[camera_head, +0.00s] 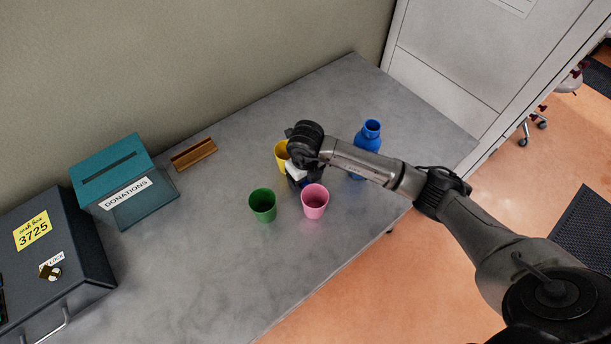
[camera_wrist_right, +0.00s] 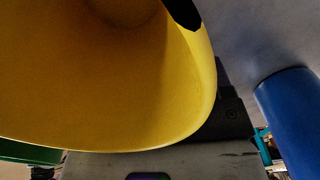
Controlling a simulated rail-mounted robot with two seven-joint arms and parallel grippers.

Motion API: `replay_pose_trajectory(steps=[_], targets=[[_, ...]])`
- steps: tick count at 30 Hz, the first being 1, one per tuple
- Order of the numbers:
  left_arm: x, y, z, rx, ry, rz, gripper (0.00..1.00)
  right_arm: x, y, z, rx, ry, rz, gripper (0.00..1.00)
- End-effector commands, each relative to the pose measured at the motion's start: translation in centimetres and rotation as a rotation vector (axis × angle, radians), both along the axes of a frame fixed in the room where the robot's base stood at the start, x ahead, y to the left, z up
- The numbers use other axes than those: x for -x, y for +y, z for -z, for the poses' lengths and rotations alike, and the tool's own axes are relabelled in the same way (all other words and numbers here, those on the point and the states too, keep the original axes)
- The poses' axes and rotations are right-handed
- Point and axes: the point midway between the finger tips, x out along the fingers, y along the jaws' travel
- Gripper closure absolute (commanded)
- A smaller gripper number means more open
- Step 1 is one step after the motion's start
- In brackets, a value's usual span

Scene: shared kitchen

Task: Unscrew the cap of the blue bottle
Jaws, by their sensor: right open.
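The blue bottle (camera_head: 368,136) stands upright on the grey counter, partly hidden behind my right arm. Its top shows a round rim with a darker middle; I cannot tell whether a cap is on it. In the right wrist view the blue bottle (camera_wrist_right: 290,115) is at the right edge, its top out of frame. My right gripper (camera_head: 299,180) is open, low beside the yellow cup (camera_head: 281,156), away from the bottle. The yellow cup (camera_wrist_right: 110,100) fills much of the wrist view; I cannot tell whether a finger touches it. My left gripper is not in view.
A green cup (camera_head: 263,206) and a pink cup (camera_head: 315,202) stand close in front of the right gripper. A wooden holder (camera_head: 194,153), a teal donations box (camera_head: 122,180) and a dark cash box (camera_head: 50,265) are left. The counter's front middle is clear.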

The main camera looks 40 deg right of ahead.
Motion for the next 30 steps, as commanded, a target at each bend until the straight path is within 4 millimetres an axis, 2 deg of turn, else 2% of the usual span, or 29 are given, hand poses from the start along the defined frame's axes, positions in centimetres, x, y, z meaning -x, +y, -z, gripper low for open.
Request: replay_pose_trajectory(steps=[6, 10, 21, 30], targets=[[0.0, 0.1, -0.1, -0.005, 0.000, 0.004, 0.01, 0.0, 0.0, -0.1, 0.000, 0.000, 0.000, 0.27], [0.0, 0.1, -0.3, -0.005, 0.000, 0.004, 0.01, -0.1, 0.0, -1.1, -0.001, -0.003, -0.001, 0.27], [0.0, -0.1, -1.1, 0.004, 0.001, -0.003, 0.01, -0.1, 0.0, -7.8, -0.001, -0.004, -0.002, 0.27], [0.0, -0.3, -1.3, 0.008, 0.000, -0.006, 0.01, -0.1, 0.0, -11.5, 0.000, -0.002, 0.000, 0.27]])
